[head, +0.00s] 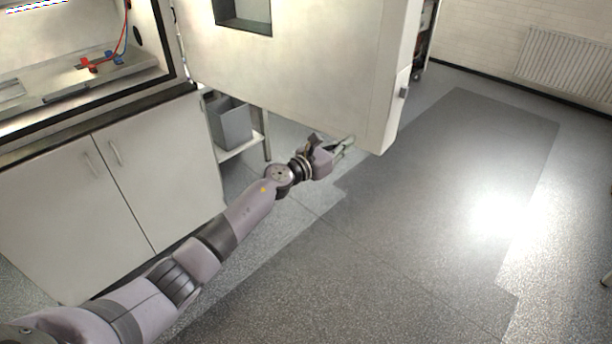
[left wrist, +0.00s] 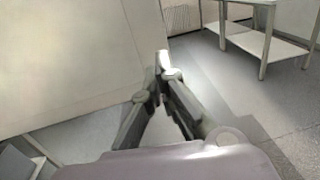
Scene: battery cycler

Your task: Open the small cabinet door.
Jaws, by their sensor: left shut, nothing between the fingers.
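The small cabinet door (head: 290,80), a thick white panel with a small dark window, stands swung wide open from the cabinet (head: 160,40). Its latch (head: 402,92) is on the free edge at the right. My left gripper (head: 350,142) is shut and empty by the lower part of the door, near its free edge. In the left wrist view the door (left wrist: 65,60) fills the left side and the left gripper's fingers (left wrist: 158,82) are close to its edge. I cannot tell whether they touch it. My right gripper is not in view.
The open chamber holds red and blue clips (head: 100,62) on a tray. A closed two-door base cupboard (head: 150,170) stands below. A grey bin (head: 232,125) sits on a low shelf behind the door. The floor (head: 420,230) to the right is clear.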

